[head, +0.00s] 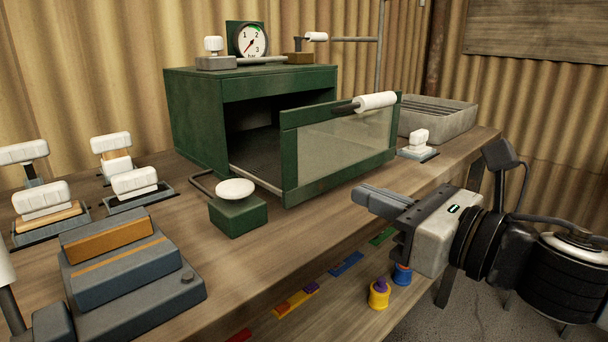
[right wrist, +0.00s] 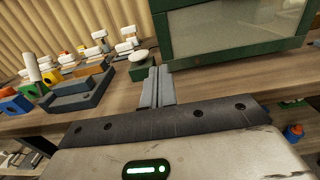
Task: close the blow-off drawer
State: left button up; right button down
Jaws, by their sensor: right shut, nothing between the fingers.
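The green cabinet (head: 195,115) stands on the wooden bench with its dark front opening showing. Its green-framed glazed front (head: 340,150) stands out from the opening, apart from the cabinet, with a gap on the left side. I take this front to be the drawer's. A white handle (head: 375,102) sits along its top edge. My right gripper (head: 370,199) is shut and empty, in front of the glazed front, low and to the right, apart from it. The right wrist view shows its fingers (right wrist: 156,88) together beside the front's green frame (right wrist: 240,50). My left gripper is not in view.
A green block with a white button (head: 236,205) stands left of the front. A gauge (head: 248,40) and levers sit on top. Several white-handled switches and a blue-grey unit (head: 130,265) fill the left. A grey tray (head: 440,117) stands behind right.

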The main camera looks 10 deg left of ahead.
jog(key=b, duration=0.1)
send_near(286, 163)
jog(key=x, duration=0.5)
jog(key=shift+a, duration=0.15)
jog(key=shift+b+x, duration=0.3)
jog(key=shift+x, duration=0.45)
jog(key=shift+w, duration=0.1)
